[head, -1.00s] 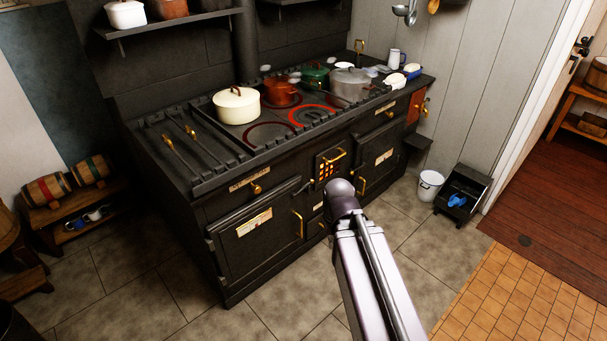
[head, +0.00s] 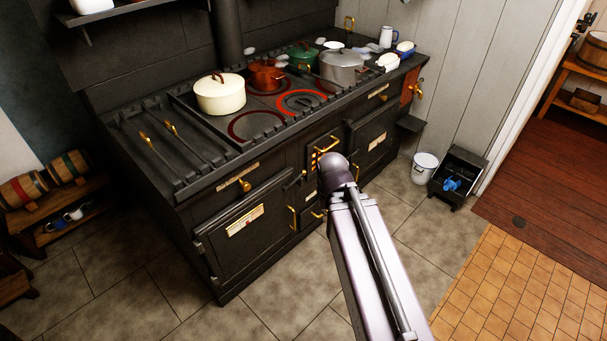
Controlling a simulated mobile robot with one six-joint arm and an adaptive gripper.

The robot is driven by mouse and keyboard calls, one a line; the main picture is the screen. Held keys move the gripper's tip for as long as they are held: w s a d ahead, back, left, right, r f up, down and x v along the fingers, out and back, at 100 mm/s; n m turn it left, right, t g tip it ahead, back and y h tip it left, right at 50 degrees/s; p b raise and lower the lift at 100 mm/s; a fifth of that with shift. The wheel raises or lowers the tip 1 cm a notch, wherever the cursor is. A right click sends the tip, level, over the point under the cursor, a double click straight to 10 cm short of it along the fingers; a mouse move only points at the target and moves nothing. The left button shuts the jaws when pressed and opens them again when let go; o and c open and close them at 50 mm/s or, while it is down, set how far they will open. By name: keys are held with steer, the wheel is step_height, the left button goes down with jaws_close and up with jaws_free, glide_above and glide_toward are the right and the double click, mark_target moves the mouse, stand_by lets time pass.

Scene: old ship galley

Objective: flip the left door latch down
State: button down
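The black stove's left door (head: 262,232) is closed, with a pale label plate on it. An upright brass handle (head: 293,218) stands at its right edge. Small brass pieces show beside the door's upper right corner, too small to tell which is the latch or how it is turned. A brass knob (head: 245,185) sits above the door. My arm rises from the bottom of the head view and its far end covers part of the stove's middle. My gripper is not visible.
The stove top holds a cream pot (head: 220,96), a red-brown pot (head: 267,75), a green pot and a grey pot (head: 342,68). A white bucket (head: 424,168) and black bin (head: 458,177) stand right. Tiled floor in front is clear.

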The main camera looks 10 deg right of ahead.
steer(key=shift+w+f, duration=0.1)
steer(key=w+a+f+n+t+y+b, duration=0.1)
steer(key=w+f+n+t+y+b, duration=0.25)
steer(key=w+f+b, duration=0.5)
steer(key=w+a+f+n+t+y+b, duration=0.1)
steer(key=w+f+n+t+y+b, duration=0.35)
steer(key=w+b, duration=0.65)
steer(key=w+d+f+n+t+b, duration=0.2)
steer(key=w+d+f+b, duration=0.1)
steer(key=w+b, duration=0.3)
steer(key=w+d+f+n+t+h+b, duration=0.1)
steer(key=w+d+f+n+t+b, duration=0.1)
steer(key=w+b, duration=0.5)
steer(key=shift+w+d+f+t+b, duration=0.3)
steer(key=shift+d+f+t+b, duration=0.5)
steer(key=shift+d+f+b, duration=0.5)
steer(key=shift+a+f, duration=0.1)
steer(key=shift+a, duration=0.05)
